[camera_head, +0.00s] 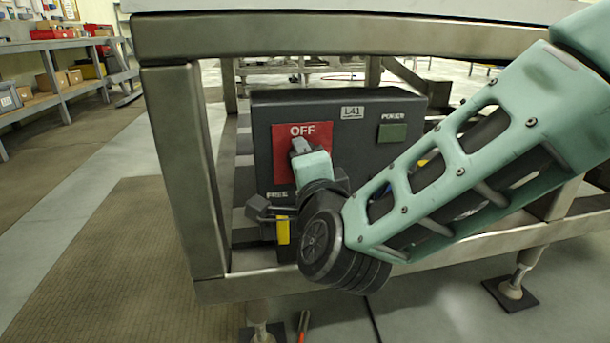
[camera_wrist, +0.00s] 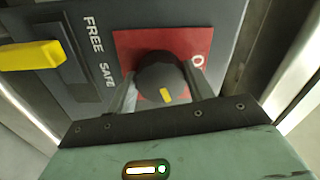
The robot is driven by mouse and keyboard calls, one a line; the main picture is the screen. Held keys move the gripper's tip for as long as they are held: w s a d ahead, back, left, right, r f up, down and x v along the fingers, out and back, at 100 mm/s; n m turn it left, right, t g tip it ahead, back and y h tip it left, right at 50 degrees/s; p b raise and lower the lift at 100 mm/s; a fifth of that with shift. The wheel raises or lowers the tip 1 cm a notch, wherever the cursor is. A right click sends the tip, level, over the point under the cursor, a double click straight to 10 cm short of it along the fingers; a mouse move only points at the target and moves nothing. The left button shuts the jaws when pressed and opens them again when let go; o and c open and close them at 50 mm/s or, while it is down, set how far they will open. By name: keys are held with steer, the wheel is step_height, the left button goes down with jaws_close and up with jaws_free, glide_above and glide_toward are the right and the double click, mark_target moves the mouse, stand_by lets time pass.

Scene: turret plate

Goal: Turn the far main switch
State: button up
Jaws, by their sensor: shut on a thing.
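The main switch is a round dark knob (camera_wrist: 162,76) with a yellow mark, on a red plate (camera_head: 281,154) lettered OFF. The plate is on the left part of a dark control box (camera_head: 352,108) under the bench. In the wrist view, my gripper (camera_wrist: 160,88) has one finger on each side of the knob and is shut on it. The yellow mark points toward the gripper's palm. In the head view my gripper (camera_head: 303,150) reaches the red plate and hides the knob.
A yellow lever (camera_head: 283,231) marked FREE and SAFE is below the red plate; it also shows in the wrist view (camera_wrist: 32,56). A green POWER panel (camera_head: 392,132) is at the box's right. The bench's metal leg (camera_head: 190,170) and lower rail (camera_head: 470,248) frame the opening.

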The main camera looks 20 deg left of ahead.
steer(key=shift+m+b, duration=1)
steer(key=shift+m, duration=1)
steer(key=o, duration=1)
steer(key=shift+s, duration=0.15)
steer(key=p+v, duration=0.4)
steer(key=v, duration=1.3)
steer(key=shift+s, duration=0.1)
